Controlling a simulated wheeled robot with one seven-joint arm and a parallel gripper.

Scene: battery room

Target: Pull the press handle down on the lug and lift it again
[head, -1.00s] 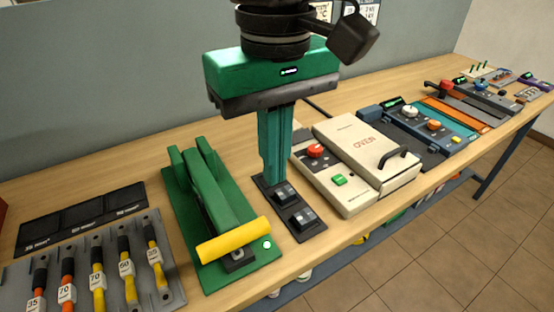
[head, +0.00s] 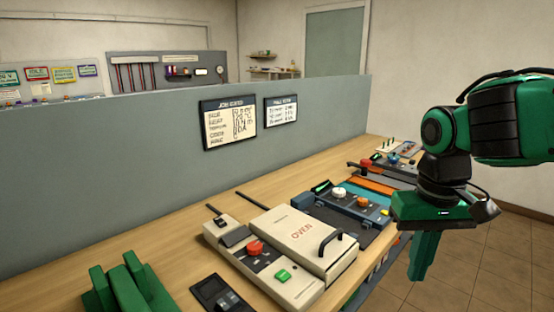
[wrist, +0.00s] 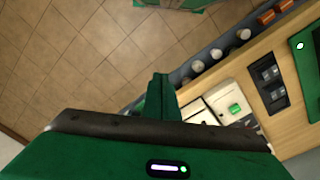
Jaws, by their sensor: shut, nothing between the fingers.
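The green press (head: 128,292) stands on the bench at the bottom left of the head view, cut off by the frame's lower edge. Its yellow handle and the lug are out of view. A corner of the green press base, with a white dot, shows at the right edge of the wrist view (wrist: 306,62). My gripper (head: 421,262) is shut and empty, pointing down at the right, past the bench's front edge and well away from the press. Its closed green fingers also show in the wrist view (wrist: 160,92).
A black switch plate (head: 218,293) lies beside the press. Blue-grey devices (head: 350,208) line the bench farther right. A grey partition (head: 130,190) stands behind. Open tiled floor lies in front.

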